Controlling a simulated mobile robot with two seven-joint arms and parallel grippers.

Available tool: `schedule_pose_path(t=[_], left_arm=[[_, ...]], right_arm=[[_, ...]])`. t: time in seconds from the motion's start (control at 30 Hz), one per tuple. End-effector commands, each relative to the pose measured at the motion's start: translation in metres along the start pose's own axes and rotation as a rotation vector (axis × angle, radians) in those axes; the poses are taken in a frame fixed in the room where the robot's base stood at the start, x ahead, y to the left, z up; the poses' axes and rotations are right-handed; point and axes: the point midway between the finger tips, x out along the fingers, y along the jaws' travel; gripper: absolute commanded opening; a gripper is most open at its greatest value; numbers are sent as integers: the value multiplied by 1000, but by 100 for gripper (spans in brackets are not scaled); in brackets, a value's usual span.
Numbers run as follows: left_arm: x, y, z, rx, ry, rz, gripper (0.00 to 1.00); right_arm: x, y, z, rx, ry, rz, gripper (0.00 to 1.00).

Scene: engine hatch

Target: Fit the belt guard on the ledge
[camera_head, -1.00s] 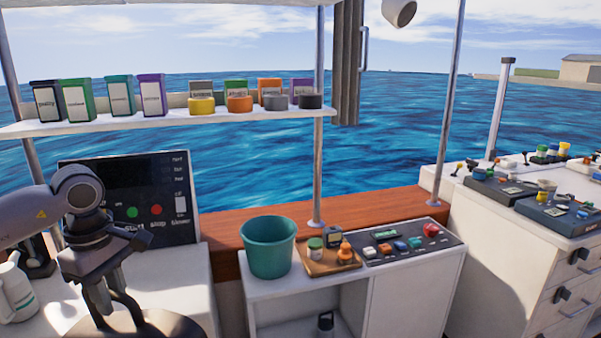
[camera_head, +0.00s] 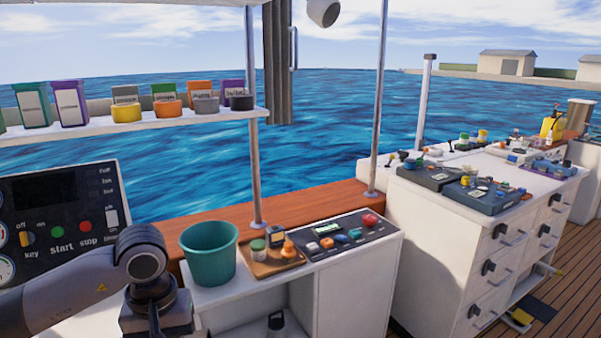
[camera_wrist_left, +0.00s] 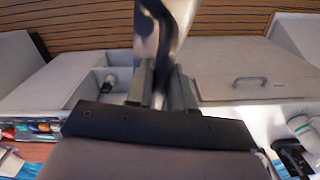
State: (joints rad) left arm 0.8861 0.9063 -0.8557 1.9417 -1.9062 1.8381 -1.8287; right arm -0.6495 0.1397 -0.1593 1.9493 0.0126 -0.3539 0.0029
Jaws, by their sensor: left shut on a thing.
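My left gripper (camera_head: 158,312) is at the lower left of the head view, in front of the control panel and the white counter. Its fingertips are cut off by the bottom edge there. In the left wrist view the left gripper (camera_wrist_left: 160,85) is shut on a shiny grey and dark curved piece, probably the belt guard (camera_wrist_left: 168,40). The piece sticks out beyond the fingers and runs off the top of that view; its full shape is hidden. I cannot make out the engine hatch ledge in either view. My right gripper is not in view.
A teal bucket (camera_head: 209,253), a wooden tray (camera_head: 268,265) with small items and a switch panel (camera_head: 350,228) stand on the white counter. Drawer cabinets (camera_head: 500,250) stand at the right, beside open plank deck (camera_head: 580,280). A pale lid with a handle (camera_wrist_left: 250,80) shows in the wrist view.

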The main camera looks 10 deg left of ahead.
Motion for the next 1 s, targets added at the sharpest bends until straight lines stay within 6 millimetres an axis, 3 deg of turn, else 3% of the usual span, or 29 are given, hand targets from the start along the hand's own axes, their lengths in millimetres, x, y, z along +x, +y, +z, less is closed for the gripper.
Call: schedule_pose_path(t=[0.1, 0.33, 0.6, 0.67, 1.0], left_arm=[[-7, 29, 6, 180, 5, 4, 0], [-12, 59, 15, 407, 4, 2, 0], [-11, 67, 17, 476, 4, 0, 0], [-10, 66, 17, 475, 3, 1, 0], [-8, 67, 18, 472, 1, 3, 0]], right_arm=[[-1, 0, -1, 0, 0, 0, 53], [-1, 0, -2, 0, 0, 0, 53], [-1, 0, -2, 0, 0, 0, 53], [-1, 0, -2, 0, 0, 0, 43], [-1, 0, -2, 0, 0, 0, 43]])
